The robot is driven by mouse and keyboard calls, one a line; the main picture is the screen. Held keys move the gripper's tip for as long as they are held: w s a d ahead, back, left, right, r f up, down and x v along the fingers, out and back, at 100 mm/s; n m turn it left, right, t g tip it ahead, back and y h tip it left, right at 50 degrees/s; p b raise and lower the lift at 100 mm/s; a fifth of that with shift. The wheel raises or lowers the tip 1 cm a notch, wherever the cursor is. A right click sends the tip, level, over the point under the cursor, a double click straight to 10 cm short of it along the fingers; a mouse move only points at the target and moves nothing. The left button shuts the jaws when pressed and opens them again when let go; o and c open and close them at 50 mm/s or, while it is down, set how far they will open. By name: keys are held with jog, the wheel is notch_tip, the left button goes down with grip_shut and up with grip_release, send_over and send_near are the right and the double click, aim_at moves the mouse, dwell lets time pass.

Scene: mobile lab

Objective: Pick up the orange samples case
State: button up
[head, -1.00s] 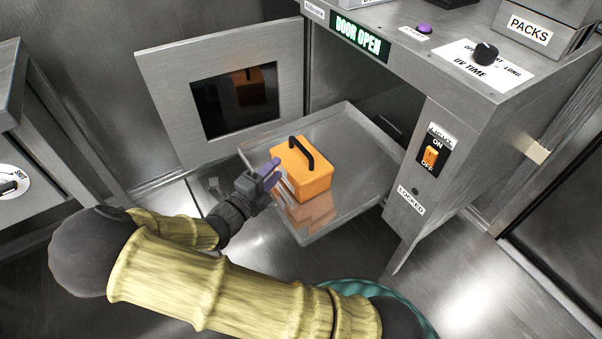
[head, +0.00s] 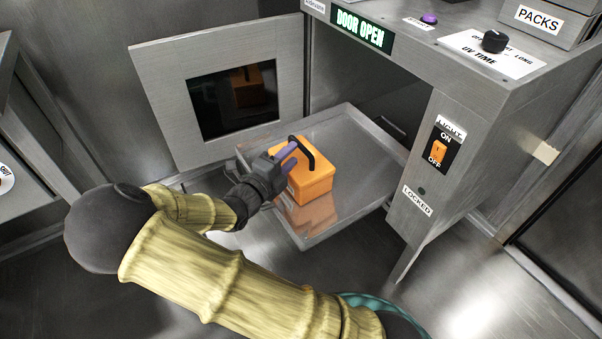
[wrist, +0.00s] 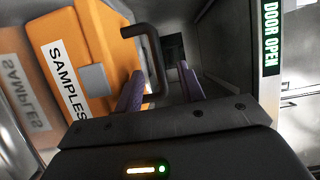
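The orange samples case (head: 312,180) sits on a pulled-out metal tray (head: 350,195) in the head view, with its black handle (head: 303,150) standing up on top. In the wrist view the case (wrist: 88,45) is at the left, turned sideways, with a SAMPLES label. My gripper (head: 288,155) is at the case's upper left, close to the handle. In the wrist view its two purple fingers (wrist: 160,90) are apart. The black handle (wrist: 150,55) shows near and partly between them. I cannot tell whether a finger touches it.
The cabinet door (head: 218,85) hangs open behind the tray, its window reflecting the case. The cabinet's switch panel (head: 440,150) stands to the right, under a DOOR OPEN sign (head: 362,27). The tray's right part is bare.

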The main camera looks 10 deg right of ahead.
jog(key=shift+w+d+f+b, duration=0.35)
jog(key=shift+w+d+b, duration=0.25)
jog(key=shift+d+b, duration=0.15)
jog(key=shift+w+d+r, duration=0.25)
jog(key=shift+w+d, duration=0.1)
jog(key=shift+d, duration=0.05)
grip_shut()
dwell(0.9)
